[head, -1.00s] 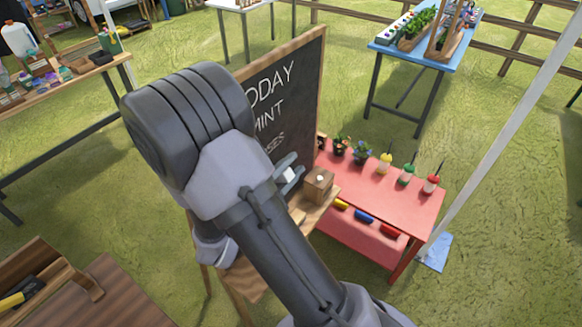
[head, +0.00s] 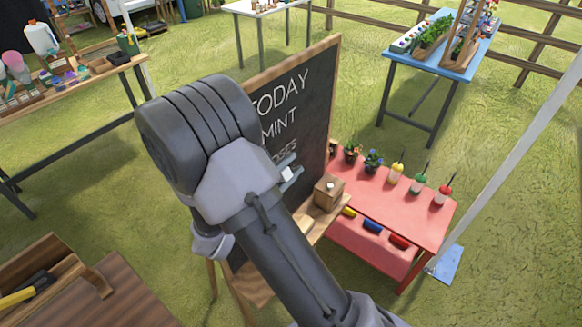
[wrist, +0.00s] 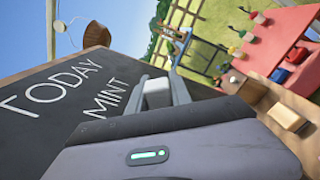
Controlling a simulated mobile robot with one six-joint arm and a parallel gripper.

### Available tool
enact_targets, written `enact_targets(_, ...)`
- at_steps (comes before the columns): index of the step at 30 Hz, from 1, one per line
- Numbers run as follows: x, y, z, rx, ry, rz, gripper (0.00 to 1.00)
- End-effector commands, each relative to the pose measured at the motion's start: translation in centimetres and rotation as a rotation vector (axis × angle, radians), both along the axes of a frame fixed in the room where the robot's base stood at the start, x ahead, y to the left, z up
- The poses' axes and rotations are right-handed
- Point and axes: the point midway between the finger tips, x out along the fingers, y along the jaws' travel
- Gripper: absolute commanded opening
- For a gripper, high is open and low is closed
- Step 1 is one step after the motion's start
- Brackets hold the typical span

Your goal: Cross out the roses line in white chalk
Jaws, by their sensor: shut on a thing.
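The black chalkboard (head: 315,125) stands in a wooden frame and carries white lettering. My gripper (head: 289,172) is just below and beside that lower line, near the board face. It is shut on a small white piece of chalk (head: 287,174). The wrist view shows the pale chalk (wrist: 157,94) between the two grey fingers. There TODAY (wrist: 50,90) and MINT (wrist: 111,98) show, but the roses line does not. Contact with the board cannot be told.
A wooden box (head: 327,197) with a small white round thing on top stands on the easel ledge (head: 310,228), close right of my gripper. A red table (head: 410,210) with pots and bottles is further right. A wooden table (head: 60,145) is at left.

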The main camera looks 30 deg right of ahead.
Motion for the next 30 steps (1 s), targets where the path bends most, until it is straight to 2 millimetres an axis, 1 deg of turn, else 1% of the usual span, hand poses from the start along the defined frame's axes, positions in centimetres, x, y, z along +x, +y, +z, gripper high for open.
enact_targets(17, 1.0, 0.3, 0.0, 0.000, 0.000, 0.000, 0.00)
enact_targets(20, 1.2, -0.4, -0.1, 0.001, -0.001, -0.001, 0.00)
enact_targets(26, 1.9, -2.7, -0.2, 0.000, -0.001, -0.002, 0.00)
enact_targets(30, 2.2, -3.3, -0.1, 0.000, -0.001, 0.000, 0.00)
